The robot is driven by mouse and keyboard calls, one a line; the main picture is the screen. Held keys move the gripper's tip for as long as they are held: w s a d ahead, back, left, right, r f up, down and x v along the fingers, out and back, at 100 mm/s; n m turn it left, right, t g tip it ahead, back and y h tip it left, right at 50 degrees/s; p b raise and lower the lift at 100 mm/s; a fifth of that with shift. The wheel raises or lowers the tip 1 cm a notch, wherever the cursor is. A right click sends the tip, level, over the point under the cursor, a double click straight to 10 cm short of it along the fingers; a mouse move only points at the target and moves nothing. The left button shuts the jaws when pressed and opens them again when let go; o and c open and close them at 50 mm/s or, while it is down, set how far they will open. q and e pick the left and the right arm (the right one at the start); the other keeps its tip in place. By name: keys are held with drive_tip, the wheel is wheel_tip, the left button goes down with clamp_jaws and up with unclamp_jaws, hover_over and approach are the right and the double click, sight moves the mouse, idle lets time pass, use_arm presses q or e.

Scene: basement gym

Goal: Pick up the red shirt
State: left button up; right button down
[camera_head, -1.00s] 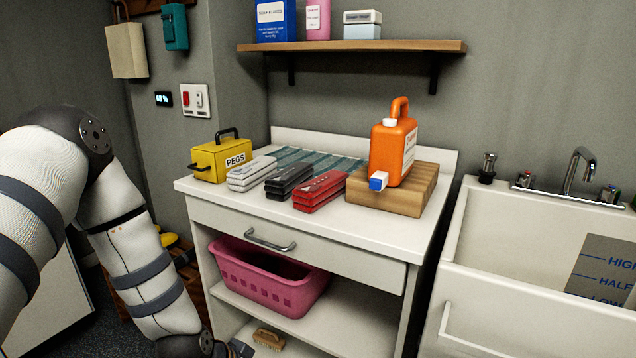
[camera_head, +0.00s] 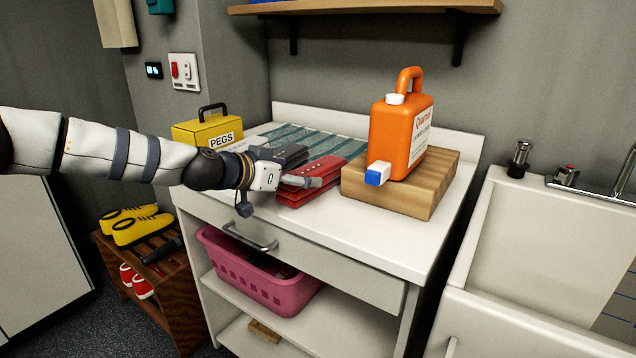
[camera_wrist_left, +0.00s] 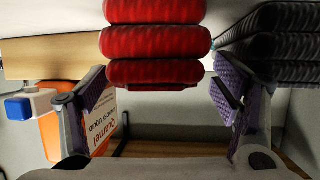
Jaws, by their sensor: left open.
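The red shirt (camera_head: 322,171) is a folded red stack on the white counter, between the black shirt (camera_head: 290,154) and the wooden block. My left gripper (camera_head: 302,182) is open at the near end of the red shirt, partly covering it. In the left wrist view, the red shirt (camera_wrist_left: 155,42) shows at the top middle, ahead of and between the two spread fingers of the left gripper (camera_wrist_left: 162,90). The black shirt (camera_wrist_left: 275,45) lies close beside it, past the right-hand finger. Whether the fingers touch the red shirt cannot be told. My right gripper is out of view.
An orange jug (camera_head: 398,135) with a blue-and-white spout stands on the wooden block (camera_head: 410,190), right of the shirt. A yellow pegs box (camera_head: 205,131) stands left. A pink basket (camera_head: 265,285) sits below the drawer handle (camera_head: 250,238). A sink (camera_head: 540,240) is at right.

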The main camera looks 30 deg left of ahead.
use_arm(q)
drive_tip(key=w+f, duration=0.1)
drive_tip(key=w+f+b, duration=0.1)
drive_tip(key=w, duration=0.1)
drive_tip(key=shift+d+f, duration=0.15)
drive_tip(key=shift+d, duration=0.25)
drive_tip(key=shift+w+d, duration=0.1)
drive_tip(key=shift+w, duration=0.2)
drive_tip(key=shift+r, duration=0.4)
drive_tip(key=c, duration=1.4)
drive_tip(key=shift+o, duration=0.2)
